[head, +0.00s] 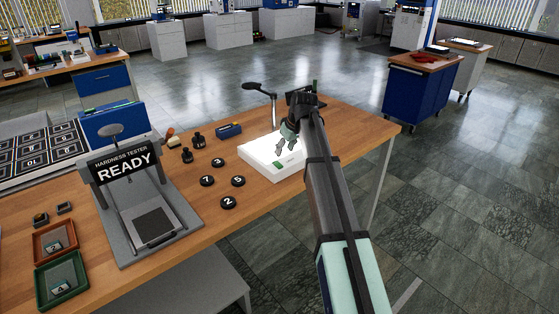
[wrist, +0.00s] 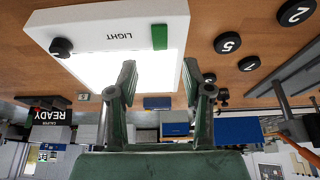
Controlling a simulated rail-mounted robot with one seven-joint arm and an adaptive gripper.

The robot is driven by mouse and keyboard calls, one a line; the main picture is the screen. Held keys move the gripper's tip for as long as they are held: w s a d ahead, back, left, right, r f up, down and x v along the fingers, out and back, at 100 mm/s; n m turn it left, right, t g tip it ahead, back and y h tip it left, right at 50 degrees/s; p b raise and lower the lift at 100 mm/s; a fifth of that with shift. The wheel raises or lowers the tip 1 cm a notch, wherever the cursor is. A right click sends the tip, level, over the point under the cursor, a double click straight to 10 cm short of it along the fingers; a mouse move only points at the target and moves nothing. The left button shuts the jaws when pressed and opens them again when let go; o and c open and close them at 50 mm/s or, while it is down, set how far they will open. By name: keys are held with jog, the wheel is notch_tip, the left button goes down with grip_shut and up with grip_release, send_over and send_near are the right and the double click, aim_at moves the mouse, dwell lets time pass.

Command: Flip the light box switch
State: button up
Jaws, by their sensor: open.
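The light box (head: 258,164) is a white box with a brightly glowing top, standing near the right part of the wooden bench. In the wrist view the light box (wrist: 168,13) has the word LIGHT on its front, upside down. A green switch (wrist: 159,37) sits on that front, with a black knob (wrist: 61,47) at the other end. The switch (head: 279,163) shows as a small green patch in the head view. My gripper (head: 285,147) is over the box. In the wrist view my gripper (wrist: 157,72) is open and empty, its fingers apart, with the switch ahead between them.
The hardness tester (head: 160,222) reads READY at left. A lamp-like stand (head: 273,100) rises behind the box, and a blue block (head: 229,130) lies to its left. Bare bench (head: 345,133) lies right of the box.

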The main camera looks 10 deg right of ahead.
aim_at(278, 164)
jog(key=p+x, duration=0.1)
jog(key=x, duration=0.7)
jog(key=shift+w+f, duration=0.1)
jog(key=shift+f, duration=0.1)
jog(key=shift+c, duration=0.4)
grip_shut()
